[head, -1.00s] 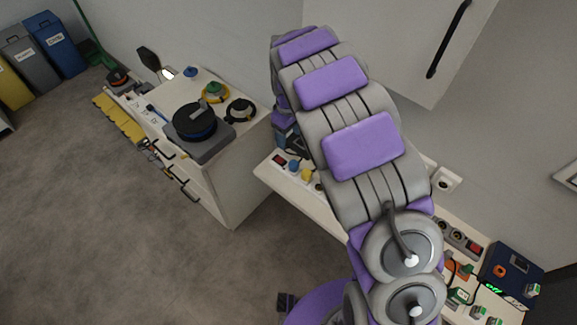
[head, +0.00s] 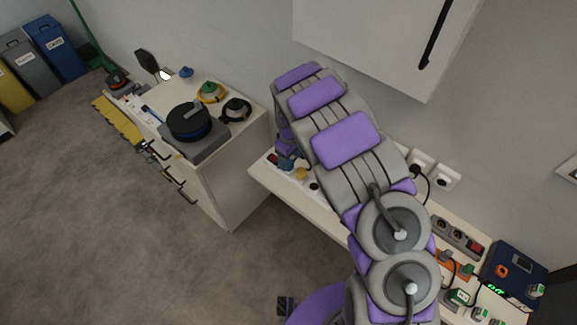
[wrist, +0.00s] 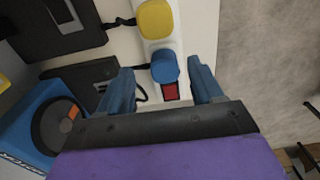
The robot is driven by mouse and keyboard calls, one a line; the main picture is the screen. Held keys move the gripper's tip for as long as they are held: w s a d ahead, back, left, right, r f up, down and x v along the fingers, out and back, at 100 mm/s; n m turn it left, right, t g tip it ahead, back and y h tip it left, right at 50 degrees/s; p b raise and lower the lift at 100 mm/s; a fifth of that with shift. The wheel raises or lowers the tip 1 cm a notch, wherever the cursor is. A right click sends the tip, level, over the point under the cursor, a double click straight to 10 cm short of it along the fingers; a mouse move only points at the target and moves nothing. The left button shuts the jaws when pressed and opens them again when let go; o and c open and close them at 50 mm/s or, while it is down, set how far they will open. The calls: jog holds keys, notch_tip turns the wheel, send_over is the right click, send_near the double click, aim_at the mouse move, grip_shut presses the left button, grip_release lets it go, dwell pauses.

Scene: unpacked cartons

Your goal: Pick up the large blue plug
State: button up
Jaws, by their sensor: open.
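The large blue plug (wrist: 165,67) sits in a white power strip (wrist: 172,38), between a yellow plug (wrist: 156,19) and a red switch (wrist: 170,91). My gripper (wrist: 160,78) is open, with one blue finger on each side of the blue plug and visible gaps to it. I cannot tell how far above it the fingertips are. In the head view my gripper (head: 287,152) is low over the bench at the strip's left end. The yellow plug (head: 302,174) shows beside it; the blue plug cannot be made out there.
A blue device with a round dark face (wrist: 58,126) and black cases (wrist: 60,25) lie left of the strip in the wrist view. The bench edge and open floor (wrist: 265,60) are right. In the head view a drawer cabinet (head: 230,185) stands left and a wall cabinet (head: 375,45) hangs above.

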notch_tip(320, 180, down, 3)
jog(key=shift+d+r, duration=0.15)
jog(key=shift+a, duration=1.05)
jog(key=shift+c, duration=0.9)
jog(key=shift+d, duration=0.75)
jog(key=c, duration=0.6)
jog(key=shift+a, duration=0.2)
grip_shut()
